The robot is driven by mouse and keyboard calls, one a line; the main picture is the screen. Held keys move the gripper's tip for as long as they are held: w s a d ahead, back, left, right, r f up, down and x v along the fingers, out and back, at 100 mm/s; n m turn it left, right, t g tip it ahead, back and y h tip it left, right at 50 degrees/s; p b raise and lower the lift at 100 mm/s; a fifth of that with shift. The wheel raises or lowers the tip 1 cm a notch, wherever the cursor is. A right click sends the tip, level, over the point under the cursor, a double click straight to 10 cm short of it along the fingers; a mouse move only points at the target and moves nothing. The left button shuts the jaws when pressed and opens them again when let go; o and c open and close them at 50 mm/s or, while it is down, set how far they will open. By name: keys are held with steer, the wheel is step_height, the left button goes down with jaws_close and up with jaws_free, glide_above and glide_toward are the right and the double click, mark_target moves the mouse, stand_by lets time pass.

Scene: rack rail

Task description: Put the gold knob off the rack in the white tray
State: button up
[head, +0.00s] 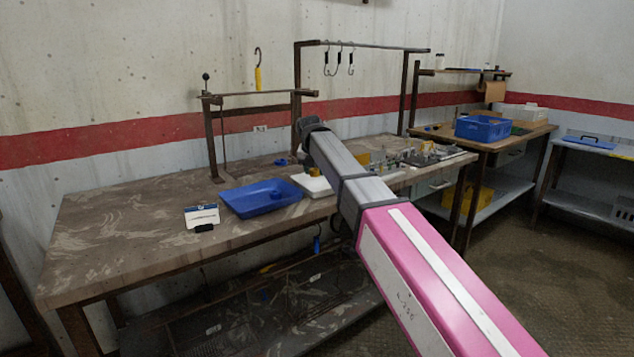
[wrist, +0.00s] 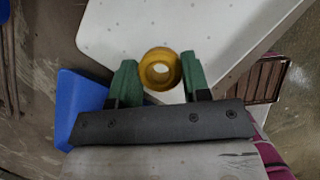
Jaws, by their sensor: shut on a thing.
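The gold knob (wrist: 160,55), round with a pale centre, is between the green fingertips of my gripper (wrist: 159,76) in the wrist view. My gripper is shut on it. The white tray (wrist: 190,30) fills the top of the wrist view, behind and beneath the knob; I cannot tell how high the knob is above it. In the head view, the white tray (head: 314,185) shows in part on the workbench, left of my arm, which hides the rest.
A blue tray (head: 262,198) lies just left of the white tray, also in the wrist view (wrist: 85,98). A small white card holder (head: 201,216) is at the bench front. The bench's left part is clear.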

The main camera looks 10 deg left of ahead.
mark_target(318, 186)
steer(key=shift+w+d+f, duration=0.15)
steer(key=shift+w+f, duration=0.55)
steer(key=shift+w, duration=0.35)
steer(key=shift+f, duration=1.9)
steer(key=shift+f, duration=0.1)
steer(key=o, duration=1.3)
steer(key=shift+c, duration=0.2)
steer(key=v, duration=1.2)
